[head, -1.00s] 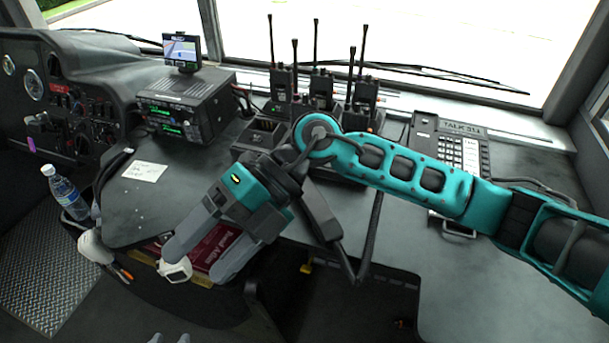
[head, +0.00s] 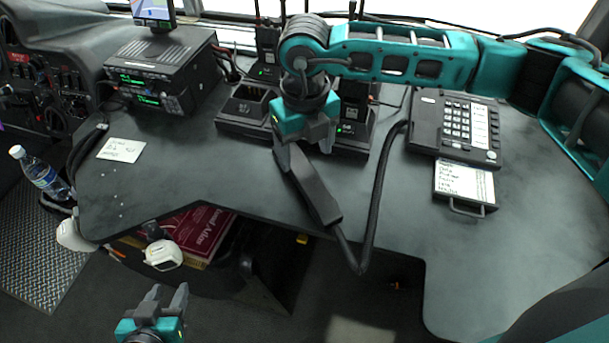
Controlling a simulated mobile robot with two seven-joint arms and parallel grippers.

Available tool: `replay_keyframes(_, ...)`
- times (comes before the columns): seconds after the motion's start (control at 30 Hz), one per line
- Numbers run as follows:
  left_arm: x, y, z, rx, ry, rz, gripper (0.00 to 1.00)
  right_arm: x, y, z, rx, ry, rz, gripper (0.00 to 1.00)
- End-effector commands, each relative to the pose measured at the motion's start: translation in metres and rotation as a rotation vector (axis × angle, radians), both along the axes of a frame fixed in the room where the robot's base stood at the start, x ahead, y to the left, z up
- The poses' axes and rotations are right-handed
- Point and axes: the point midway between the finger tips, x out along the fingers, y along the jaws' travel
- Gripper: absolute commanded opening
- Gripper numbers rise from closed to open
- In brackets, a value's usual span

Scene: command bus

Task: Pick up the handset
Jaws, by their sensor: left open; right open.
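The black handset (head: 318,192) lies slanted on the dark dashboard top, its lower right end near the front edge. A black cord runs from that end, loops below the edge and rises to the desk phone (head: 455,126). My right gripper (head: 305,150) points down over the handset's upper left end with its fingers apart. I cannot tell whether the fingers touch the handset; that upper end is partly hidden by the gripper. My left gripper (head: 166,292) is open and empty, low in the view, in front of the dashboard and away from the handset.
Radio chargers (head: 245,112) with upright radios stand behind my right gripper. A radio unit (head: 160,80) with a small screen is at the back left. A pull-out card tray (head: 466,188) sits below the phone. A bottle (head: 40,172) stands at the left. The dashboard's right side is clear.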

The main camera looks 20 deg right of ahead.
Motion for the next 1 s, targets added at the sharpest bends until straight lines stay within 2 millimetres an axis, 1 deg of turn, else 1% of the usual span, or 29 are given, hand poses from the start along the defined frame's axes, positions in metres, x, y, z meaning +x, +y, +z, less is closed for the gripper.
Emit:
replay_keyframes(0.17,0.000,0.000,0.000,0.000,0.001,0.000,0.43,-0.001,0.001,-0.013,0.001,0.003,0.001,0.74)
replay_keyframes(0.3,0.000,0.000,0.002,0.000,0.001,0.000,0.43,-0.004,0.004,-0.035,0.001,0.004,0.001,0.74)
replay_keyframes(0.43,0.000,0.000,0.002,0.000,0.001,0.000,0.43,-0.004,0.005,-0.052,0.002,0.002,0.000,0.74)
replay_keyframes(0.53,0.000,0.000,0.002,0.000,0.001,0.000,0.43,-0.003,0.005,-0.057,0.002,0.001,0.001,0.74)
replay_keyframes(0.73,0.000,0.000,0.002,0.000,0.000,0.000,0.43,-0.003,0.005,-0.058,0.003,0.001,0.001,0.74)
replay_keyframes(0.77,0.000,0.000,0.002,0.000,0.000,0.000,0.43,-0.003,0.005,-0.058,0.003,0.001,0.001,0.73)
replay_keyframes(1.0,0.001,0.000,0.002,0.000,-0.001,0.000,0.43,-0.003,0.005,-0.057,0.003,0.001,0.001,0.51)
